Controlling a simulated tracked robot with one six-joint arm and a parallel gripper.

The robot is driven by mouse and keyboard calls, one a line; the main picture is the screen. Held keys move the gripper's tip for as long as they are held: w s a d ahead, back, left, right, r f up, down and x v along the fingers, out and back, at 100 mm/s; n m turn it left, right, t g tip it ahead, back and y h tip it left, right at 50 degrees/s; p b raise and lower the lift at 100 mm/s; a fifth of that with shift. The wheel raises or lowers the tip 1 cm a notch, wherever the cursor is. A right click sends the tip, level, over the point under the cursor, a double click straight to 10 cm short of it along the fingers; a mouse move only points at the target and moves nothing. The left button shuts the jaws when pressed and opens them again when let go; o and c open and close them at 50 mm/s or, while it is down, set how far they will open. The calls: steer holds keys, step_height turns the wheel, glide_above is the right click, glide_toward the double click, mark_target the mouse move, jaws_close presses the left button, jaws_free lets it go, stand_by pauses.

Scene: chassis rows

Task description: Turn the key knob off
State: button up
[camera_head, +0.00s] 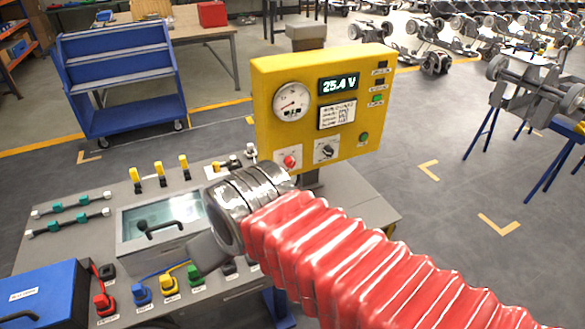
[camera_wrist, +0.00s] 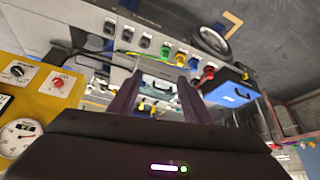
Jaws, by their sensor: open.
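The yellow panel (camera_head: 265,100) stands upright on the grey bench. The key knob (camera_head: 327,149) is a round black knob on a white label plate low on the panel, with a pale mark; its setting is too small to read. A red button (camera_head: 290,161) sits left of it. The display (camera_head: 338,85) reads 25.4 V. In the wrist view, turned over, the knob (camera_wrist: 18,71) and the red button (camera_wrist: 58,82) show at the left. My gripper (camera_wrist: 158,77) is open and empty, its two dark fingers apart from the knob and pointing over the bench. In the head view my arm mostly hides it.
Coloured connectors (camera_head: 168,284), yellow levers (camera_head: 160,174) and a glass-lidded box (camera_head: 160,222) cover the bench. A blue case (camera_head: 45,297) sits at its front left. A blue cart (camera_head: 120,80) stands behind. A chassis on blue stands (camera_head: 540,85) is at right; floor between is clear.

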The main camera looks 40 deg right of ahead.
steer(key=w+d+f+m+t+h, duration=0.1)
steer(key=w+d+f+t+h, duration=0.15)
steer(key=w+d, duration=0.9)
steer(key=m+t+h, duration=0.1)
steer(key=t+h, duration=0.1)
steer(key=t, duration=0.7)
glide_toward(292, 165)
steer(key=a+v, duration=0.1)
steer(key=v, duration=0.4)
steer(key=shift+w+d+f, duration=0.1)
steer(key=shift+w+d, duration=0.05)
steer(key=shift+d, duration=0.1)
steer(key=x, duration=1.3)
steer(key=shift+w+d, duration=0.25)
steer(key=shift+w, duration=0.1)
steer(key=shift+c, duration=0.6)
